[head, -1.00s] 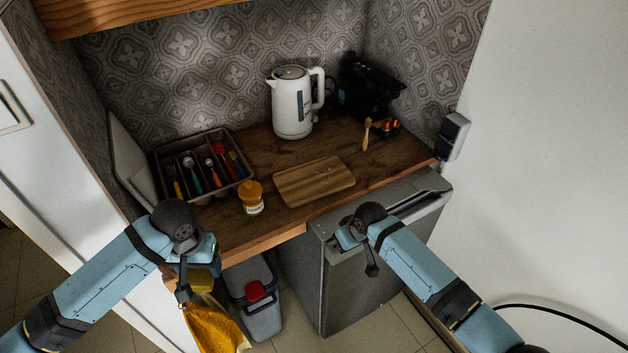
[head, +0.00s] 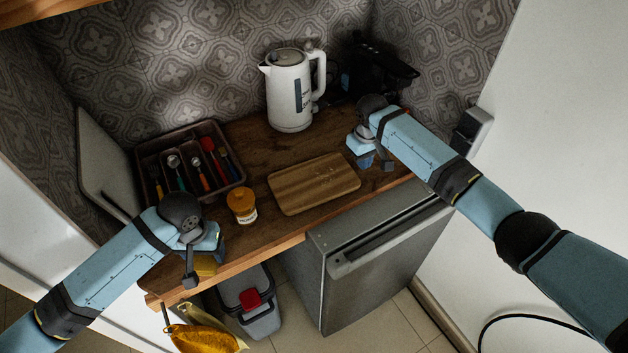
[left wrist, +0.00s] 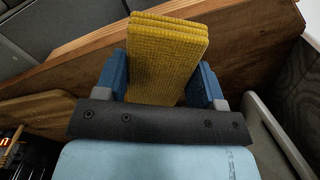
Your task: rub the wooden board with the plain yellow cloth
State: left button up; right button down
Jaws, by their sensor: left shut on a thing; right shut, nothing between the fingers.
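The wooden board (head: 312,184) lies flat on the counter, with small pale specks on its right half. The plain yellow cloth (left wrist: 168,55) is a folded pad between the fingers of my left gripper (left wrist: 160,85). In the head view only a bit of the cloth (head: 206,266) shows under my left gripper (head: 207,255), at the counter's front left edge, left of and nearer than the board. My right gripper (head: 370,161) is shut and empty, just right of the board's right end.
A yellow-topped jar (head: 242,206) stands between my left gripper and the board. A cutlery tray (head: 190,168) is behind it. A white kettle (head: 291,95) and a black machine (head: 378,72) stand at the back. An orange-yellow cloth (head: 205,339) hangs below the counter edge.

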aim_at(360, 180)
pick_arm(q)
notch_tip(360, 180, down, 4)
jog(key=b, duration=0.3)
jog(key=shift+f+b, duration=0.2)
jog(key=shift+b, duration=0.1)
pick_arm(e)
notch_tip(360, 180, down, 4)
jog(key=shift+f, duration=0.1)
pick_arm(q)
jog(key=shift+r, duration=0.1)
jog(key=shift+s+f+b, duration=0.1)
jog(key=shift+f+b, duration=0.3)
jog(key=shift+f, duration=0.1)
pick_arm(e)
jog(key=shift+f, duration=0.95)
dwell(0.8)
pick_arm(q)
jog(key=shift+r, duration=0.15)
pick_arm(e)
jog(key=shift+r, duration=0.2)
